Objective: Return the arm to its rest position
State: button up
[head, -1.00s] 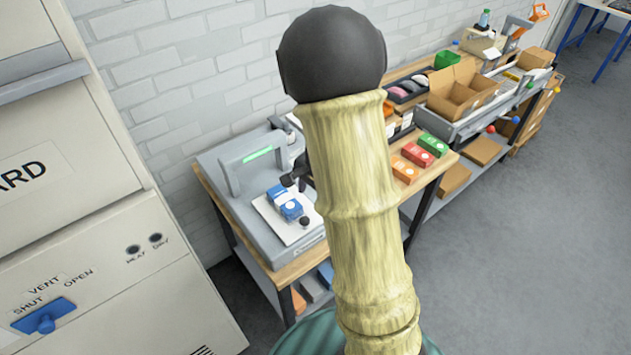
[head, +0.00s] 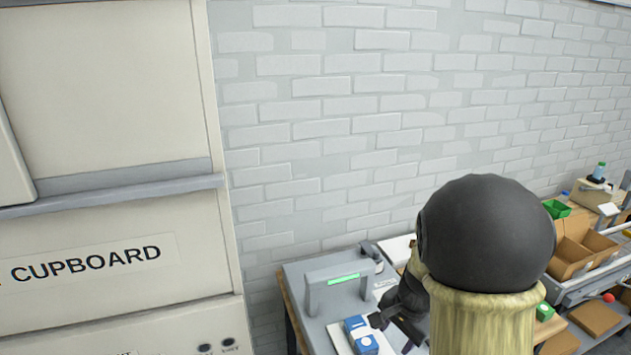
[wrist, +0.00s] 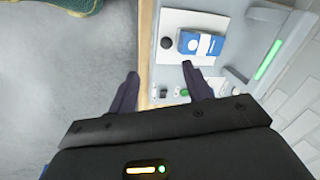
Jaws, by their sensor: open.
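My gripper (wrist: 160,88) is open and empty in the wrist view, its two dark fingers spread apart. It hangs above the front edge of the workbench, with grey floor to the left. In the head view my gripper (head: 395,325) shows partly, beside a blue and white box (head: 361,334), and my own arm hides much of it. The same box in the wrist view (wrist: 200,43) lies on a white plate (wrist: 176,22) on the grey machine, beyond the fingers and apart from them.
The grey machine (head: 318,290) has an arch with a green light bar (head: 344,279). A cream cupboard (head: 110,110) stands at the left. A brick wall (head: 330,150) runs behind. Cardboard boxes (head: 577,255) and a green bin (head: 557,208) are at the right.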

jog(key=s+a+r+n, duration=0.2)
jog(key=s+a+n, duration=0.3)
jog(key=s+n, duration=0.5)
jog(key=shift+a+r+n+t+h, duration=0.25)
jog(key=shift+n+t+h, duration=0.15)
jog(key=shift+n, duration=0.1)
